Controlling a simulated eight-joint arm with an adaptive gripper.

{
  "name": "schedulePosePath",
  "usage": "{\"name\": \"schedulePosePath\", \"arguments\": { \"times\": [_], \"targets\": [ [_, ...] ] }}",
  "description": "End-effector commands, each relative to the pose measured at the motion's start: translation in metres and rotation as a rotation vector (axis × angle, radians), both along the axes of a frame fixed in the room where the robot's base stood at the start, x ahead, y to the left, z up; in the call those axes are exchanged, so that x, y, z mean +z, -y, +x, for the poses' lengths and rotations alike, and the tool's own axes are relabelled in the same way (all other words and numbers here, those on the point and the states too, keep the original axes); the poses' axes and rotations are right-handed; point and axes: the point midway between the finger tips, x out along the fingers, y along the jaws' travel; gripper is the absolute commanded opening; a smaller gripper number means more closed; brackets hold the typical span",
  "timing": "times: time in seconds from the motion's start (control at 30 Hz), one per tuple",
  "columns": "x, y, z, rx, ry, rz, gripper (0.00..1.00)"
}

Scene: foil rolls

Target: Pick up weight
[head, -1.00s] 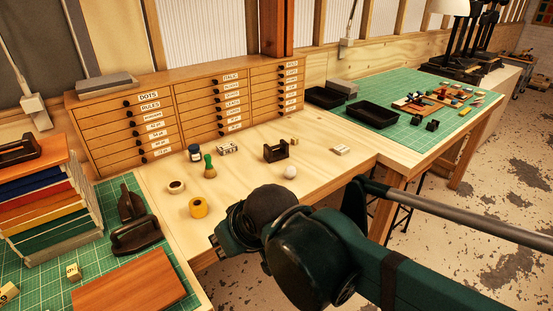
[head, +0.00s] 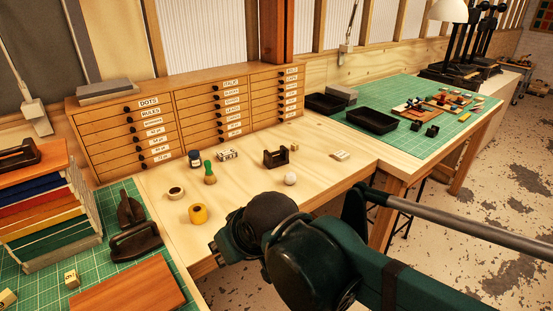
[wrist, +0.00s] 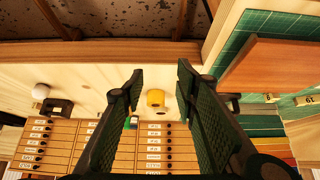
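No object is marked as the weight, so I cannot tell for sure which it is. Heavy-looking dark pieces, a black handled block (head: 136,241) and an upright dark piece (head: 130,208), stand on the left green mat. A small pale cube with a number (head: 72,280) sits on the same mat. My gripper (wrist: 160,68) is open and empty, its two dark fingers spread apart. In the wrist view a yellow roll (wrist: 155,98) shows beyond the gap between them, apart from both. In the head view my arm covers the bench's front edge and the fingers are mostly hidden.
A drawer cabinet (head: 190,118) stands behind. A brown board (head: 135,292) lies front left.

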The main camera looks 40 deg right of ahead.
Motion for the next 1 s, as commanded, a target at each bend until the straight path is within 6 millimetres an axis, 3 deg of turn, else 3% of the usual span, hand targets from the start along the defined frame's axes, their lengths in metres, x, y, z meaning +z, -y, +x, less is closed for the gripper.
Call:
{"name": "schedulePosePath", "arguments": {
  "times": [0.03,0.37,0.77,1.0],
  "targets": [
    [0.0,0.0,0.0,0.0,0.0,0.0,0.34],
    [0.0,0.0,0.0,0.0,0.0,0.0,0.77],
    [0.002,0.001,0.001,-0.001,-0.001,0.0,0.77],
    [0.016,0.008,0.015,-0.009,-0.01,-0.004,0.77]
  ]
}}
